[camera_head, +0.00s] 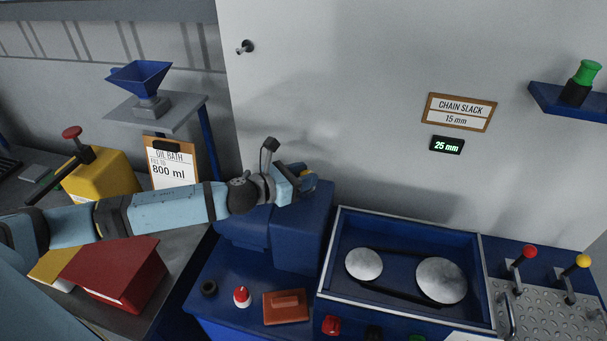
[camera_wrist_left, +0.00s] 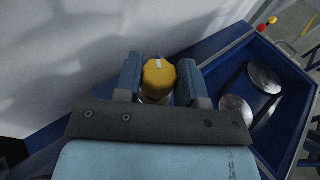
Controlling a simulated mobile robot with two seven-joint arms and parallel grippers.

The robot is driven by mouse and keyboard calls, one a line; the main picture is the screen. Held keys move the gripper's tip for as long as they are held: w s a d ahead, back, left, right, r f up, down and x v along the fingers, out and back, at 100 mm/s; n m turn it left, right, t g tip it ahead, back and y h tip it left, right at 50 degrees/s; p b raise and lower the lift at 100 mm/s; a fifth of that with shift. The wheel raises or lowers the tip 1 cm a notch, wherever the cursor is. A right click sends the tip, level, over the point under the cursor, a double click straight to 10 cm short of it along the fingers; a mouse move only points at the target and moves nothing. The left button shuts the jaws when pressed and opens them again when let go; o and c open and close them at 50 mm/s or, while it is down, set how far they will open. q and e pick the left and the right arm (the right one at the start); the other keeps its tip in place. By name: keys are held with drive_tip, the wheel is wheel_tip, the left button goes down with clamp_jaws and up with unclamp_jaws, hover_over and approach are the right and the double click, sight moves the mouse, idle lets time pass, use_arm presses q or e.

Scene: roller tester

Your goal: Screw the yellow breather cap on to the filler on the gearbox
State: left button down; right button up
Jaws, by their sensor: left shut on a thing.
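The yellow breather cap (camera_wrist_left: 159,74) sits between the two fingertips of my left gripper (camera_wrist_left: 159,80) in the left wrist view, with a pale mark on its top. My left gripper (camera_head: 297,182) is shut on it above the blue gearbox (camera_head: 302,240) in the head view, where only a sliver of the cap (camera_head: 312,174) shows. A small pale metallic part shows just below the cap in the wrist view. I cannot tell whether it is the filler or how far the cap is seated. My right gripper is not in view.
A blue tray with two discs and a chain (camera_head: 440,281) stands right of the gearbox. A black ring (camera_head: 209,288), a red-and-white item (camera_head: 242,296) and an orange-brown block (camera_head: 287,306) lie in front. A red box (camera_head: 120,275) and yellow can (camera_head: 100,178) stand left.

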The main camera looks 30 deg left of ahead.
use_arm(q)
drive_tip(key=shift+f+b, duration=0.4)
drive_tip(key=shift+f, duration=0.2)
drive_tip(key=c, duration=0.6)
unclamp_jaws()
drive_tip(key=shift+c, duration=0.2)
drive_tip(key=shift+s+a, duration=0.15)
drive_tip(key=shift+s, duration=0.1)
drive_tip(key=b+v, duration=0.4)
drive_tip(key=v, duration=0.9)
drive_tip(key=shift+s, duration=0.2)
